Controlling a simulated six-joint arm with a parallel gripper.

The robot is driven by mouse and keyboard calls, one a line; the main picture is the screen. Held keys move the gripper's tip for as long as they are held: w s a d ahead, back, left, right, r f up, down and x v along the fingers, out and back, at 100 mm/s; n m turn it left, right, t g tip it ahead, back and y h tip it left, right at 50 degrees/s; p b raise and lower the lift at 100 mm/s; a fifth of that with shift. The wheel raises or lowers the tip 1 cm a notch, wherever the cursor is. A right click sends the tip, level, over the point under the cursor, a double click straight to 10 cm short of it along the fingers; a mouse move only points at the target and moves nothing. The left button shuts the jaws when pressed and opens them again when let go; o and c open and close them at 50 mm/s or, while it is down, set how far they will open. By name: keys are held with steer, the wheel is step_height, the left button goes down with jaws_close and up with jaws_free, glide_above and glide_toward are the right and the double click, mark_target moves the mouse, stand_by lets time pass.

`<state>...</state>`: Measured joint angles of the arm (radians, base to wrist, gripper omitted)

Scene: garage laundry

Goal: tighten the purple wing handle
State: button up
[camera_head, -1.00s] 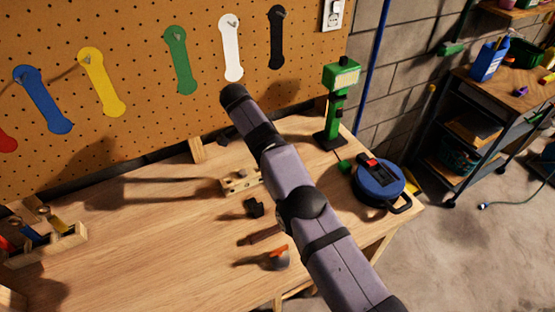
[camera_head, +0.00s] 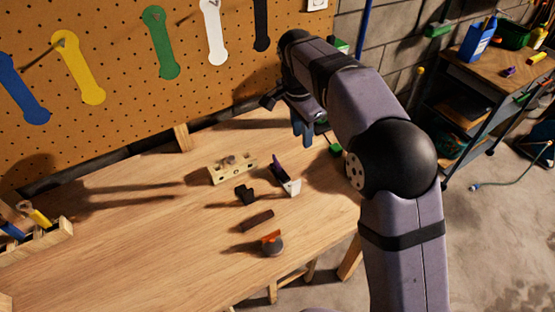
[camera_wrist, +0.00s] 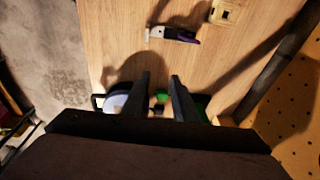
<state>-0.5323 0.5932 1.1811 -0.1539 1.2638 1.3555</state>
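A small purple piece (camera_head: 279,170), which looks like the wing handle, stands beside or on a white block (camera_head: 291,184) on the workbench. In the wrist view, the purple end (camera_wrist: 188,38) shows right of the white part (camera_wrist: 157,32), beyond my fingertips. How the two parts join is too small to tell. My gripper (camera_wrist: 160,77) is open, with nothing between its two dark fingers. In the head view, my gripper (camera_head: 306,122) hangs over the back right of the bench, apart from the purple piece and partly hidden by my arm.
A wooden block with holes (camera_head: 232,168) lies left of the purple piece. A black piece (camera_head: 243,194), a dark bar (camera_head: 256,221) and an orange-topped knob (camera_head: 273,243) lie nearer. A wooden tool tray (camera_head: 38,240) is far left. The bench's left middle is clear.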

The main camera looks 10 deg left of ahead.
steer(key=s+a+f+n+y, duration=0.2)
steer(key=s+f+n, duration=0.3)
steer(key=f, duration=0.4)
steer(key=n+t+y, duration=0.1)
steer(key=n+t, duration=0.1)
steer(key=n, duration=0.9)
glide_toward(277, 161)
steer(key=shift+w+f, duration=0.2)
steer(key=shift+f, duration=0.25)
steer(key=shift+p+x, duration=1.5)
steer(key=shift+x, duration=2.1)
steer(key=shift+a, duration=0.15)
steer(key=shift+c, duration=0.4)
jaws_close()
